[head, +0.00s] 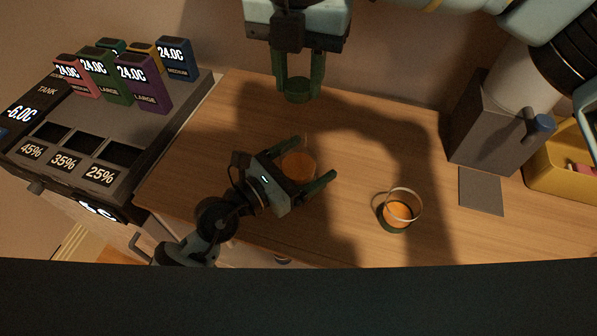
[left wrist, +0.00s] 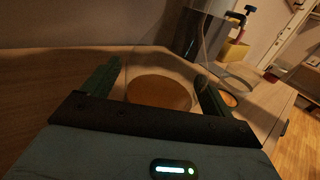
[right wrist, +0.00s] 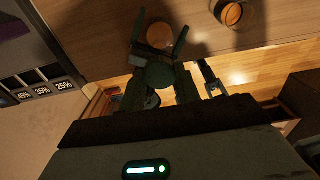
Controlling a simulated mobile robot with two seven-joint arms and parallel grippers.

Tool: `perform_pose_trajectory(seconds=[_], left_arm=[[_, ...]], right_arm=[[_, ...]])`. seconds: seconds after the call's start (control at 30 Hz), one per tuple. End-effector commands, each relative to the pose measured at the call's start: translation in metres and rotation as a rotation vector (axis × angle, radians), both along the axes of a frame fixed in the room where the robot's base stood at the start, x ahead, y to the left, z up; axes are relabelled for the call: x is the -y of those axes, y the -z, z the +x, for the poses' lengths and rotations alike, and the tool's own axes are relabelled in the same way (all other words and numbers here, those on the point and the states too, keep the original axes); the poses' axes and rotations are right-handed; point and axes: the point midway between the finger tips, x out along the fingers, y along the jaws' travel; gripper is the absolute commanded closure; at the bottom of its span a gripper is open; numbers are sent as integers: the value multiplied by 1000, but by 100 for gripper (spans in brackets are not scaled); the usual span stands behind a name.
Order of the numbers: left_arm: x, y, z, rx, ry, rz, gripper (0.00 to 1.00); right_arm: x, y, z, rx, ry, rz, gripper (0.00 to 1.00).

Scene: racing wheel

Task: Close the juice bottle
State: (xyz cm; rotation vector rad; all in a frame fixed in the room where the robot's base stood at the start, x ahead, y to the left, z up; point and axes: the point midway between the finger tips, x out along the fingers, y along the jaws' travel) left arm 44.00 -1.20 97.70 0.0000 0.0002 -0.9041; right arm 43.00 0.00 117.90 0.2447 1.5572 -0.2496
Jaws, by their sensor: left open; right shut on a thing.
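The juice bottle (head: 297,167) is clear with orange juice inside and stands on the wooden counter. My left gripper (head: 315,158) is open, with its fingers on either side of the bottle. In the left wrist view the bottle (left wrist: 160,92) shows between the two fingers, its top out of frame. My right gripper (head: 296,84) is shut on a round dark green cap (head: 297,93), held above and behind the bottle in the head view. The cap also shows in the right wrist view (right wrist: 160,74), apart from the bottle (right wrist: 160,36).
A glass with orange juice (head: 400,210) stands on a green base to the right. A grey dispenser (head: 488,135) and a yellow bin (head: 555,165) are at the far right. A machine with labelled cartridges (head: 110,75) is at the left. The counter between bottle and glass is clear.

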Motion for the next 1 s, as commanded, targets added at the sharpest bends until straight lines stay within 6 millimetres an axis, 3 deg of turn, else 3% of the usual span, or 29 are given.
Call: perform_pose_trajectory(seconds=[0.3,0.8,1.0], left_arm=[[1,0,1,0,0,0,14],[1,0,1,0,0,0,79],[1,0,1,0,0,0,81]], right_arm=[[0,0,0,0,0,0,88],[0,0,0,0,0,0,88],[0,7,0,-1,0,-1,88]])
